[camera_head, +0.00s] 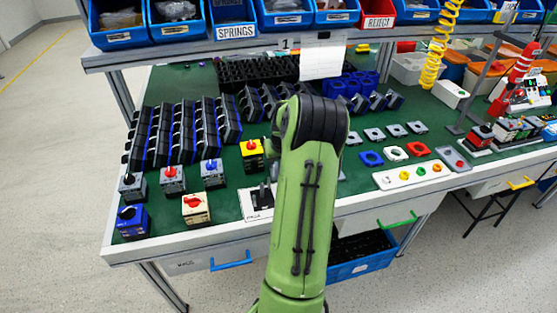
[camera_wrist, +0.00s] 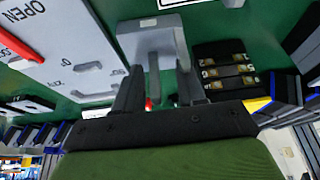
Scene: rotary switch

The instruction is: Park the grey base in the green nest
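In the wrist view my gripper (camera_wrist: 160,88) has its two dark fingers apart, with a grey piece (camera_wrist: 152,38) in front of and between them. I cannot tell whether the fingers press on it or whether it is the grey base. In the head view my green arm reaches over the bench and hides the gripper. Small grey square bases (camera_head: 374,135) stand in a row right of the arm. A grey switch body with a black knob (camera_head: 132,184) stands at the bench's left. I cannot pick out a green nest against the green mat.
Blue (camera_head: 371,158) and red (camera_head: 418,149) square frames and a white button strip (camera_head: 411,173) lie right of the arm. Tilted dark racks (camera_head: 180,132) fill the left back. The wrist view shows a grey panel marked OPEN (camera_wrist: 60,50) and a black block with brass contacts (camera_wrist: 226,68).

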